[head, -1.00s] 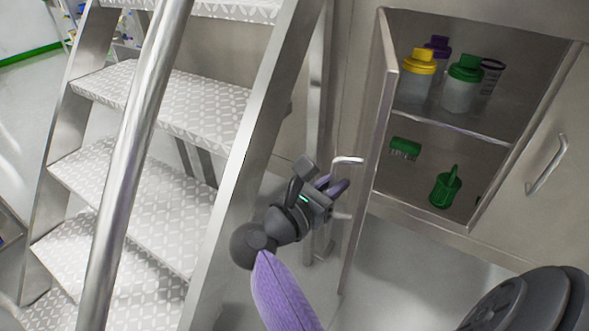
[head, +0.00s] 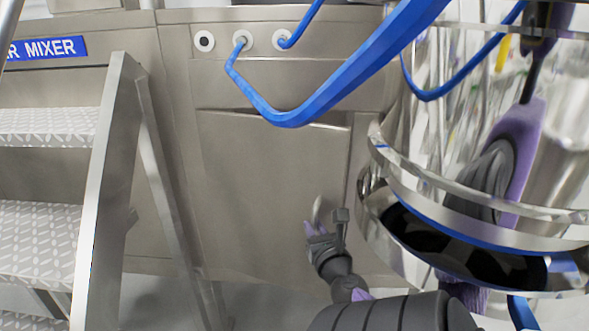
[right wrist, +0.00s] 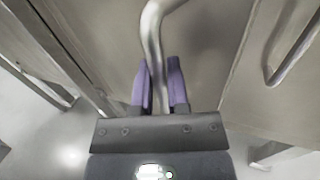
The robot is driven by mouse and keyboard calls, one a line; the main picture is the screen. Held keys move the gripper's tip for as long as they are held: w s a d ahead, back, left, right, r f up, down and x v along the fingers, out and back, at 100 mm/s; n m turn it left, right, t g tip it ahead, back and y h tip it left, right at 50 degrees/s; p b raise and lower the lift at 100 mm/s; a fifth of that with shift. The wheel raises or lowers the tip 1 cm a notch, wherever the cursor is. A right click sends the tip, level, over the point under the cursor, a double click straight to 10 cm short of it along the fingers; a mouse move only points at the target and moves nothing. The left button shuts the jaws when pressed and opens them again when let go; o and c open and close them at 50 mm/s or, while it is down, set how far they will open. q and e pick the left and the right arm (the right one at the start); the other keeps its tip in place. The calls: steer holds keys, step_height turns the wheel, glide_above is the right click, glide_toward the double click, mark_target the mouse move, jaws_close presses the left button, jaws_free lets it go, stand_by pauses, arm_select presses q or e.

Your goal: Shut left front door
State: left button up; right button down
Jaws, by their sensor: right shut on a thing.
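The left front door (head: 260,185) is a plain steel panel under the machine's upper front, in the middle of the head view. My right gripper (head: 315,228) is shut on this handle. In the right wrist view the bent metal handle (right wrist: 152,40) runs down between the purple fingers of the right gripper (right wrist: 160,85). The cabinet's inside is hidden. My left gripper is not in view.
Patterned metal steps (head: 45,130) with a steel side rail stand at the left. A shiny round steel vessel (head: 400,165) stands close at the right. Thick blue hoses (head: 300,115) cross above the door. Another door handle (right wrist: 285,50) shows in the right wrist view.

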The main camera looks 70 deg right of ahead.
steer(key=shift+n+t+y, duration=0.7)
steer(key=shift+t+y, duration=0.1)
steer(key=shift+t, duration=0.1)
steer(key=d+b, duration=0.1)
steer(key=d, duration=0.1)
steer(key=d+b, duration=0.1)
steer(key=d, duration=0.2)
steer(key=d+b, duration=0.1)
steer(key=d, duration=0.2)
steer(key=shift+s+d+f, duration=0.2)
steer(key=shift+s+d, duration=0.05)
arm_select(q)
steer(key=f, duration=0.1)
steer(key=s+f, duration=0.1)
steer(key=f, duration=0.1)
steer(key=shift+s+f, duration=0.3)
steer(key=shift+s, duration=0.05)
arm_select(e)
steer(key=shift+d+r, duration=0.2)
steer(key=shift+d, duration=0.2)
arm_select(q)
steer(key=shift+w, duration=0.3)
arm_select(e)
steer(key=shift+w+d, duration=0.1)
